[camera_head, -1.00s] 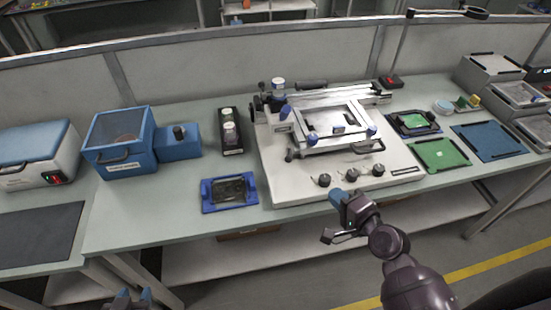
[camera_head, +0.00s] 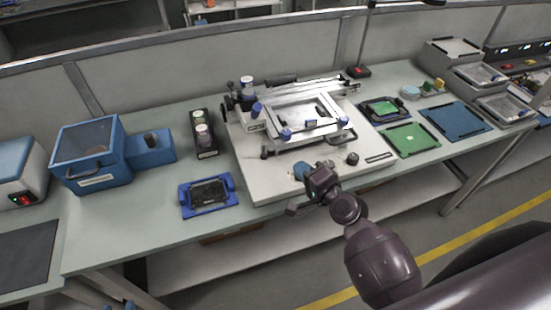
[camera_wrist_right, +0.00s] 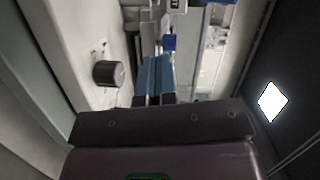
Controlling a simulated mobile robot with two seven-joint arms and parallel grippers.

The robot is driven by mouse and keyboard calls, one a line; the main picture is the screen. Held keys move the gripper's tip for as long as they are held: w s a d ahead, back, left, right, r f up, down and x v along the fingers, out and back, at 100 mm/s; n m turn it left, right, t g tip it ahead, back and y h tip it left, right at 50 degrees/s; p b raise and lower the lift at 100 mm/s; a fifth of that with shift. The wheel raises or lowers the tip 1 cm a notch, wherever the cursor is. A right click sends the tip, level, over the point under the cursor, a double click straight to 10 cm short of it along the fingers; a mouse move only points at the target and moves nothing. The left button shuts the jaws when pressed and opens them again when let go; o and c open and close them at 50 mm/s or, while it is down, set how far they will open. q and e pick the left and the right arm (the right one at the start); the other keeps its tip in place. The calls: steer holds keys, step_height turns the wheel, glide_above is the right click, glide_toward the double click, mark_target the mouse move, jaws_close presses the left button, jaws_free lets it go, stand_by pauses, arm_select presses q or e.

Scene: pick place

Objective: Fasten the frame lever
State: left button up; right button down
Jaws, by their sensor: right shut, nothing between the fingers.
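The white printer machine (camera_head: 262,182) carries a silver frame (camera_head: 315,130) with blue-tipped parts at its edge: one at the left (camera_head: 257,108), one at the front (camera_head: 286,134) and one at the right (camera_head: 343,121). I cannot tell which is the frame lever. My right gripper (camera_head: 301,171) is shut and empty, in front of the frame and over the machine's front part. In the right wrist view its blue fingers (camera_wrist_right: 155,78) are together, with a blue block (camera_wrist_right: 169,42) beyond them. Of my left gripper, only blue tips (camera_head: 119,305) show at the bottom edge.
A black knob (camera_head: 352,158) stands on the machine's front; a knob also shows beside my fingers in the wrist view (camera_wrist_right: 108,73). A blue fixture (camera_head: 208,195) and a dark holder with jars (camera_head: 204,140) are left. A green mat (camera_head: 411,137) lies right.

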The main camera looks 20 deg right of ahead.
glide_toward(264, 150)
steer(key=shift+w+d+r, duration=0.15)
steer(key=shift+w+d, duration=0.95)
steer(key=shift+d, duration=0.1)
steer(key=a, duration=0.1)
steer(key=w+a, duration=0.1)
steer(key=shift+w+a+f, duration=0.3)
steer(key=shift+a+f, duration=0.05)
arm_select(q)
steer(key=shift+s+r+p, duration=0.1)
steer(key=shift+r+p, duration=0.15)
steer(key=shift+p, duration=0.05)
arm_select(e)
steer(key=shift+w+a+f, duration=0.15)
steer(key=shift+w+a, duration=0.05)
steer(key=shift+a, duration=0.25)
arm_select(q)
steer(key=shift+f, duration=0.1)
